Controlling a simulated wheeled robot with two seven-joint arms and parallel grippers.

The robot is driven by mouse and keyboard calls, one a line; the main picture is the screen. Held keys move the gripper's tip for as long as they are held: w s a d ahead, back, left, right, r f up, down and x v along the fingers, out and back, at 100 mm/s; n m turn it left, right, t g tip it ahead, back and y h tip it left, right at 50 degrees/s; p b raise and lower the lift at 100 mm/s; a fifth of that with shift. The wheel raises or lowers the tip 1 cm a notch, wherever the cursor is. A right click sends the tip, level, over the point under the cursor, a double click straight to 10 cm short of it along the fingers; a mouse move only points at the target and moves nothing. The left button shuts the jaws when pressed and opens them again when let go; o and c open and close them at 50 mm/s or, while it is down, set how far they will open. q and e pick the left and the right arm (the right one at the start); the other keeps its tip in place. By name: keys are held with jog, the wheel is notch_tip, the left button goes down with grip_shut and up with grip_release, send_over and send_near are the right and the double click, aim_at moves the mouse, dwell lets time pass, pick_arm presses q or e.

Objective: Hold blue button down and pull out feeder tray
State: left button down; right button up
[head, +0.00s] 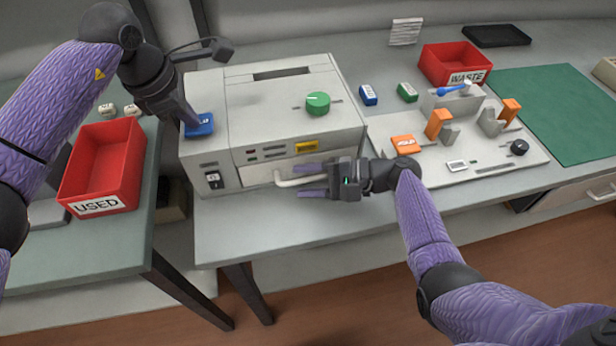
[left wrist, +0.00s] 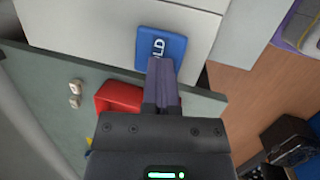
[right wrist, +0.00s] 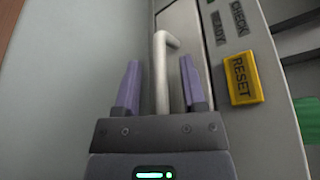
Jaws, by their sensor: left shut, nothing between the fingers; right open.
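The grey machine (head: 235,110) stands on the table. Its blue HOLD button (head: 206,127) is on the top left corner and also shows in the left wrist view (left wrist: 176,48). My left gripper (head: 190,121) is shut and empty, pointing down with its fingertips at the button; I cannot tell how far the button is pressed. The feeder tray (head: 258,174) is in the machine's front, with a pale bar handle (head: 284,183). My right gripper (head: 302,182) is open at the handle. In the right wrist view the handle (right wrist: 162,75) lies between the spread fingers, apart from both.
A yellow RESET button (head: 306,147) sits just above the handle; a green knob (head: 318,102) is on top. A red USED bin (head: 103,170) stands left. A panel with orange parts (head: 439,122) lies right. The space before the table is clear.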

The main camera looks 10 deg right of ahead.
grip_shut()
jog(key=shift+s, duration=0.1)
dwell(1.2)
